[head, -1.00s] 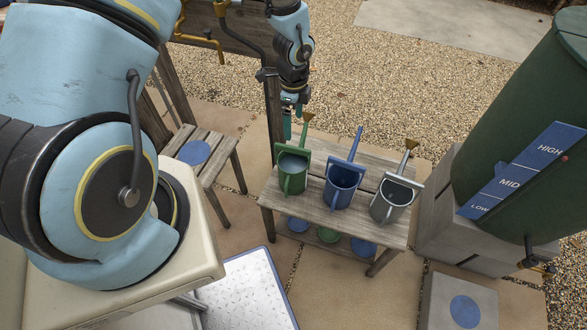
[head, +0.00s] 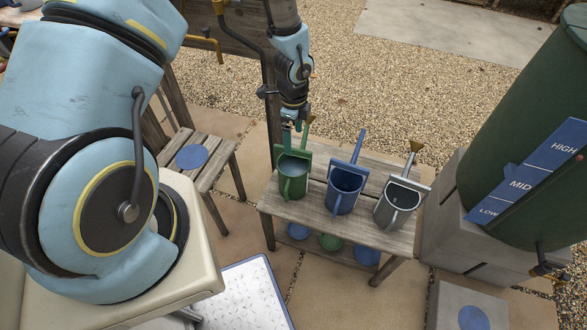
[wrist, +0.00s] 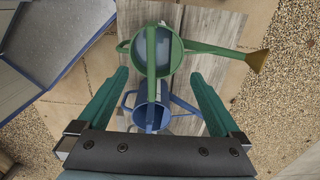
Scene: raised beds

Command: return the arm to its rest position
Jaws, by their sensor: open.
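My gripper (head: 291,130) hangs at the far edge of a slatted wooden bench in the head view, just behind the green watering can (head: 292,178). In the wrist view its two teal fingers stand wide apart with nothing held between them (wrist: 158,73). The green can (wrist: 184,48) and the blue can (wrist: 152,112) show beyond and between the fingers. In the head view the blue can (head: 343,190) stands upright in the middle of the bench (head: 313,213). A grey can (head: 396,204) stands upright at its right end. The gap between fingertips and green can is hard to judge.
A dark post (head: 271,115) and a brass tap (head: 205,43) are beside my arm. A slatted seat with a blue disc (head: 192,157) is to the left. A green tank (head: 500,170) stands on grey blocks at right. Open gravel (head: 400,90) lies behind the bench.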

